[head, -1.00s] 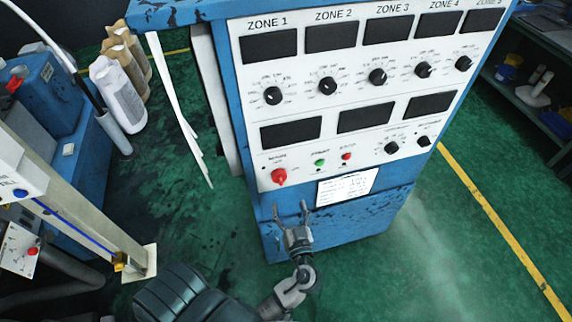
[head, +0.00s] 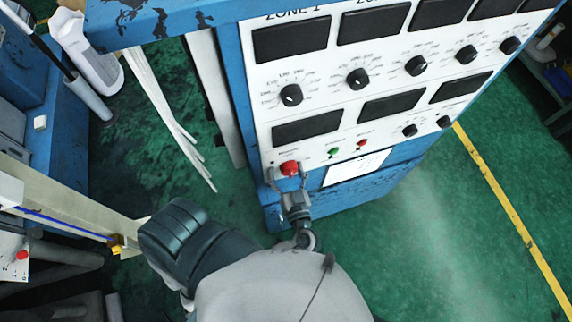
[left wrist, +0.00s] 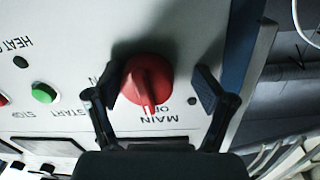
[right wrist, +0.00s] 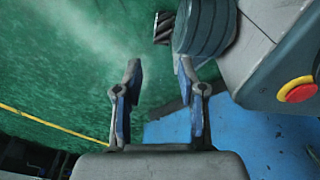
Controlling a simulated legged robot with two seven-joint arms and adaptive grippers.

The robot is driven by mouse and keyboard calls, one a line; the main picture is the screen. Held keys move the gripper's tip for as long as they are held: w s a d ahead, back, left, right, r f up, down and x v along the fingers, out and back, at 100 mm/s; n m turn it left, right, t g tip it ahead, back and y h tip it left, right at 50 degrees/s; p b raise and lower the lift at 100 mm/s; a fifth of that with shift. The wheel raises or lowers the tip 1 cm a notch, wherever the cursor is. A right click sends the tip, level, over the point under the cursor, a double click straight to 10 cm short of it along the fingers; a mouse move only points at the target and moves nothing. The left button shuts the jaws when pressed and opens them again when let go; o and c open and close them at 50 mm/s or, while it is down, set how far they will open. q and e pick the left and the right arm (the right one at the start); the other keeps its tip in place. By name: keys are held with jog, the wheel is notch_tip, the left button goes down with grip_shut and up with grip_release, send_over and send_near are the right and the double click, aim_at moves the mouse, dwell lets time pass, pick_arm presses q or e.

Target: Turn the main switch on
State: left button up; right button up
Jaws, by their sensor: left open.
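The main switch is a red knob (head: 289,167) at the lower left of the white control panel. In the left wrist view the red knob (left wrist: 148,80) appears upside down, its white mark pointing down toward MAIN, with a partly hidden label beside it. My left gripper (head: 287,174) is open at the panel, its fingers on either side of the knob. My right gripper (right wrist: 160,72) is open and empty over the floor, away from the panel.
A green button (head: 333,152) and a red button (head: 361,143) are right of the switch. A paper label (head: 356,168) is below them. Black dials (head: 358,78) and dark displays fill the panel above. A beige beam (head: 70,210) is at left.

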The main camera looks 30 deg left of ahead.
pick_arm(q)
jog(key=shift+a+f, duration=0.1)
jog(key=shift+a, duration=0.05)
jog(key=shift+d, duration=0.3)
jog(key=shift+c, duration=1)
jog(key=shift+d+r, duration=0.25)
jog(key=shift+d, duration=1)
jog(key=c, duration=1)
jog(key=shift+o, duration=0.2)
jog(key=shift+s+a, duration=0.1)
jog(key=shift+a, duration=0.35)
jog(key=shift+d, duration=0.1)
pick_arm(e)
jog(key=shift+d+f, duration=0.1)
jog(key=shift+d, duration=0.15)
